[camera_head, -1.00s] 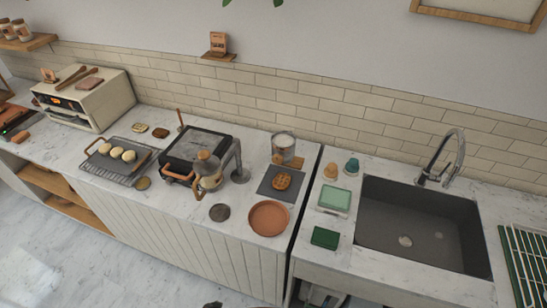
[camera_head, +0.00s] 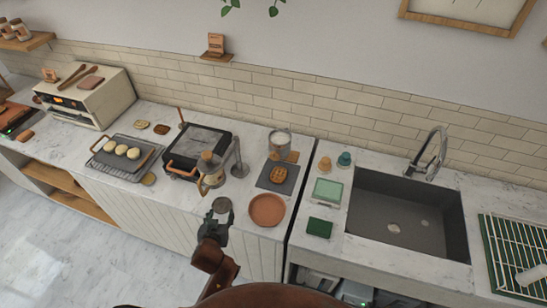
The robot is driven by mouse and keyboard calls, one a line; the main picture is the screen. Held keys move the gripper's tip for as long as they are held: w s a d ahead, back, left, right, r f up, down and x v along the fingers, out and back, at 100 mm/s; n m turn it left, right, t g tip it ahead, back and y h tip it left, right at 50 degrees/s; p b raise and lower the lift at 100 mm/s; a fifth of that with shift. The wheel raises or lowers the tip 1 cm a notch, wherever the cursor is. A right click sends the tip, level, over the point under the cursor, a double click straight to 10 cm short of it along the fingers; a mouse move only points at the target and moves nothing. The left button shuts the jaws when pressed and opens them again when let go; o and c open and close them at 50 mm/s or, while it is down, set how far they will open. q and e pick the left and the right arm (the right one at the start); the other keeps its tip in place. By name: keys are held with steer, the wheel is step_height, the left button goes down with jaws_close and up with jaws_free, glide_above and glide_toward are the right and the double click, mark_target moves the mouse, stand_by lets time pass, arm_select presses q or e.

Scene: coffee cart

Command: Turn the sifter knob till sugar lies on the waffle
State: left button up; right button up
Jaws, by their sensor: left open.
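The waffle (camera_head: 278,174) is brown and round and lies on a dark square slate (camera_head: 263,180) near the counter's front. Behind it stands a pale metallic cylinder (camera_head: 280,142), which looks like the sifter. Its knob is too small to make out. I cannot tell any sugar on the waffle at this size. My left gripper (camera_head: 216,221) is open and empty at the counter's front edge, left of and nearer than the waffle. My right gripper is not in view.
A terracotta plate (camera_head: 267,210) lies between my left gripper and the sink side. A kettle (camera_head: 211,170) stands left of the slate, by a dark griddle (camera_head: 197,148). A sink (camera_head: 408,215), a green sponge (camera_head: 319,228) and a light green tray (camera_head: 327,191) are to the right.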

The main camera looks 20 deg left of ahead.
arm_select(q)
steer(key=w+d+r+t, duration=0.4)
steer(key=w+d+r, duration=0.1)
steer(key=w+r, duration=0.25)
steer(key=m+t+h, duration=0.1)
steer(key=t+h, duration=0.2)
steer(key=h, duration=0.1)
glide_toward(274, 157)
steer(key=w, duration=0.2)
steer(key=w+p, duration=0.1)
steer(key=w, duration=0.5)
steer(key=shift+w+f, duration=0.15)
steer(key=shift+w, duration=0.55)
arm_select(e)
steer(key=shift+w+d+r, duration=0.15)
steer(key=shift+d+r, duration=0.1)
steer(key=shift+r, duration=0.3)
arm_select(q)
steer(key=shift+c, duration=0.4)
steer(key=c, duration=1.1)
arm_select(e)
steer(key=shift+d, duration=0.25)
